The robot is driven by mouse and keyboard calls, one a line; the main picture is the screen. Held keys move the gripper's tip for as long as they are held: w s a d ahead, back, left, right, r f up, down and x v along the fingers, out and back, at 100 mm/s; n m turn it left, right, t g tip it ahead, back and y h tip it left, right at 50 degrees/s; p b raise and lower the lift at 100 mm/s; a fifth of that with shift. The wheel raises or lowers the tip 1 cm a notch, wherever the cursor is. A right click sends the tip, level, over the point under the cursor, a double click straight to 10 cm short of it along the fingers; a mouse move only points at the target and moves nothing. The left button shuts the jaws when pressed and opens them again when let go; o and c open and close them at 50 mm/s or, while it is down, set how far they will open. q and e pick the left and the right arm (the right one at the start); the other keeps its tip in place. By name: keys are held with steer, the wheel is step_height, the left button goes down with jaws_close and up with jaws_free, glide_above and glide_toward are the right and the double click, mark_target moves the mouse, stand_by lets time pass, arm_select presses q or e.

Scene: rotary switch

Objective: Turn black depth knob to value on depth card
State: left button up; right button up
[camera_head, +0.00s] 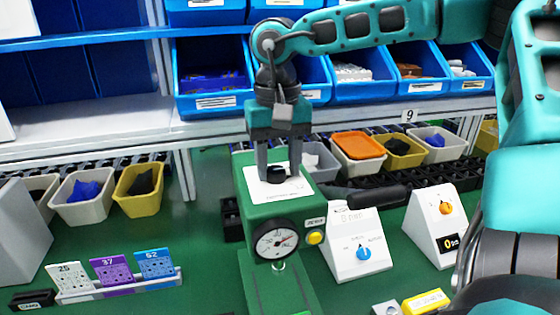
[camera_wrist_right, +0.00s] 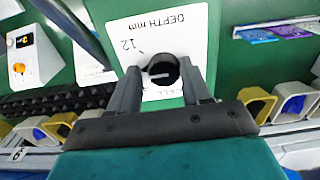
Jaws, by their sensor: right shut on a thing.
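The black depth knob (camera_head: 277,174) sits on a white plate on top of a green machine (camera_head: 262,217). In the right wrist view the knob (camera_wrist_right: 162,69) has a pale pointer line, and the plate (camera_wrist_right: 183,25) reads "DEPTH mm" and "12". My right gripper (camera_head: 279,172) points down from above and is shut on the knob, one finger on each side; its fingers also show in the wrist view (camera_wrist_right: 161,77). Cards marked 25 (camera_head: 73,279), 37 (camera_head: 112,270) and 62 (camera_head: 154,267) stand in a rack at the lower left. My left gripper is not in view.
A round dial (camera_head: 276,243) and a yellow button (camera_head: 315,237) are on the machine's front. A white box with a blue knob (camera_head: 364,254) and another with an orange knob (camera_head: 446,208) stand to the right. Bins and a blue-bin shelf (camera_head: 214,82) are behind.

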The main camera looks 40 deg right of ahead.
mark_target(275, 170)
steer(key=shift+w+a+r, duration=0.1)
steer(key=shift+a+r, duration=0.05)
steer(key=shift+a, duration=0.05)
steer(key=o, duration=0.6)
steer(key=shift+o, duration=1.2)
steer(key=shift+w+a, duration=0.15)
steer(key=shift+a, duration=0.05)
steer(key=shift+d, duration=0.1)
step_height(275, 170, up, 13)
steer(key=shift+p, duration=0.4)
